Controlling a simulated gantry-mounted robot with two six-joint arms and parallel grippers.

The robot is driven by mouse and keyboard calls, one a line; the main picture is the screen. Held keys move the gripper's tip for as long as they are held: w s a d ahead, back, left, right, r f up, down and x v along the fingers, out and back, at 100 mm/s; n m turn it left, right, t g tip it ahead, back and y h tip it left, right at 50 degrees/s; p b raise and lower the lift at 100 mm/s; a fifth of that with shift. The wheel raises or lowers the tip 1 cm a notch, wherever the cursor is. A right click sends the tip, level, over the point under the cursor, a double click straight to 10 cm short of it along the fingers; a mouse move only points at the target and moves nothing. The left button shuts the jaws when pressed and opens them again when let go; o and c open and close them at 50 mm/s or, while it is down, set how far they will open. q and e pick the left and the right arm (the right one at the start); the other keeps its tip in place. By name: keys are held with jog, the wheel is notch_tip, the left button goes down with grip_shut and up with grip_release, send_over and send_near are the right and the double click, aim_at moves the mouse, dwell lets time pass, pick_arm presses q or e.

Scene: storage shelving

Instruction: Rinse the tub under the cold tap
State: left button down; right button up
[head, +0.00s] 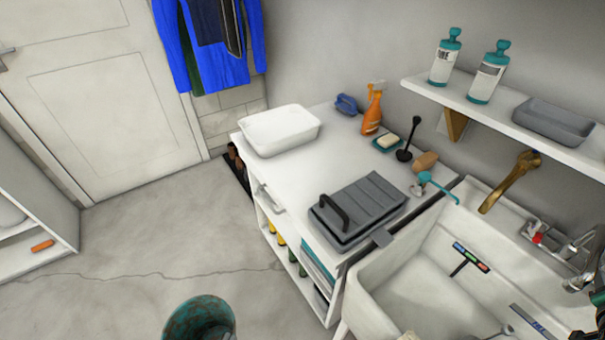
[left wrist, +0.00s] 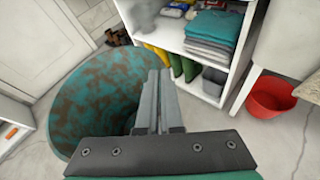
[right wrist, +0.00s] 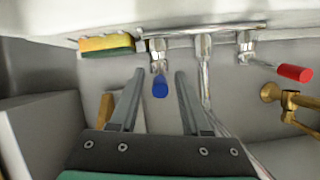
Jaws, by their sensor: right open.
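The white tub (head: 280,130) stands on the far left end of the counter, apart from both grippers. The cold tap's blue handle (right wrist: 160,88) shows in the right wrist view. My right gripper (right wrist: 159,72) is open, with its fingers on either side of that handle; I cannot tell whether they touch it. The hot tap's red handle (right wrist: 294,72) is to its right. The white sink (head: 375,295) is at the right in the head view. My left gripper (left wrist: 158,75) is shut and empty, low in front of the shelving and away from the tub.
An orange spray bottle (head: 372,112) and soap dish (head: 387,143) stand behind. A mottled teal round object (head: 200,318) is on the floor side. A red bucket (left wrist: 272,98) stands under the sink. A brass pipe (head: 510,180) rises behind it.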

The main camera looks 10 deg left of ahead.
grip_shut()
dwell(0.3)
dwell(1.2)
